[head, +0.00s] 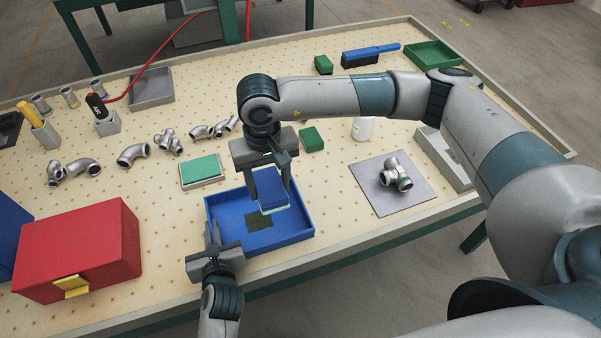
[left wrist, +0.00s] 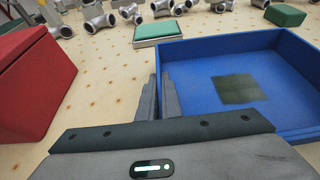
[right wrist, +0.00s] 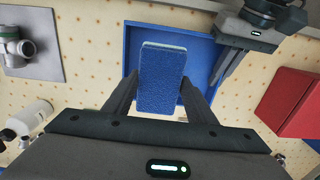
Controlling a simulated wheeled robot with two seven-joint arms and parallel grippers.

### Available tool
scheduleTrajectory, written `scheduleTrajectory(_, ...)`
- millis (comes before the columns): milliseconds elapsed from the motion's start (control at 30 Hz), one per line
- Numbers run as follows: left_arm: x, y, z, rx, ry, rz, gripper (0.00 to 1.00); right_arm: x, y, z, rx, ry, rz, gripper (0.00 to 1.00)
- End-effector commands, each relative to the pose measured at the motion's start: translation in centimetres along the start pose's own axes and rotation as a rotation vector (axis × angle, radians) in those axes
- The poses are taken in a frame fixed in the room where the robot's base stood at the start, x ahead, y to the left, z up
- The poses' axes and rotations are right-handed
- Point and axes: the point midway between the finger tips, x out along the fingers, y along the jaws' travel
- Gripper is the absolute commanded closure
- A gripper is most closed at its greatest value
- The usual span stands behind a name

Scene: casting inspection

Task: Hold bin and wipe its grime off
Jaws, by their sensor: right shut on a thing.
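The blue bin (head: 297,232) is a shallow open tray near the table's front edge. A dark square patch of grime (head: 259,221) lies on its floor; it also shows in the left wrist view (left wrist: 240,90). My left gripper (head: 212,232) is at the bin's left wall, its fingers close together on either side of it (left wrist: 160,92). My right gripper (head: 270,190) is shut on a blue block-shaped sponge (right wrist: 160,82) with a pale face. It holds the sponge over the bin, behind the grime patch in the head view. In the right wrist view the sponge hides the patch.
A red box (head: 75,245) with a yellow latch stands left of the bin. A green-topped pad (head: 200,170) lies just behind it. Metal pipe fittings (head: 133,155) stand further back. A grey plate (head: 392,190) with a fitting lies to the right; the table between is clear.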

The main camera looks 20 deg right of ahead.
Motion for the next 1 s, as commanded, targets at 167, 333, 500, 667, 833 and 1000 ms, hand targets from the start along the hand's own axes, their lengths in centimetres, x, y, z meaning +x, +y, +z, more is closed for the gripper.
scheduleTrajectory(167,0.0,0.0,-0.4,0.001,0.006,0.001,1.00,3.4,-4.4,-1.2,-0.003,-0.001,0.004,0.67)
scheduleTrajectory(333,0.0,0.0,-0.4,0.001,0.007,0.001,1.00,5.2,-6.8,-1.7,-0.005,0.003,0.008,0.67)
scheduleTrajectory(500,0.0,0.1,-0.4,0.001,0.007,0.001,1.00,5.8,-7.6,-1.9,-0.006,0.004,0.010,0.67)
scheduleTrajectory(667,0.0,0.1,-0.5,0.001,0.008,0.001,1.00,5.8,-7.6,-1.9,-0.005,0.005,0.010,0.67)
scheduleTrajectory(833,0.0,0.1,-0.5,0.002,0.008,0.001,1.00,5.8,-7.5,-1.9,-0.005,0.005,0.010,0.67)
scheduleTrajectory(1000,0.0,0.1,-0.5,0.002,0.008,0.002,1.00,6.5,-7.5,-1.9,-0.004,0.004,0.010,0.67)
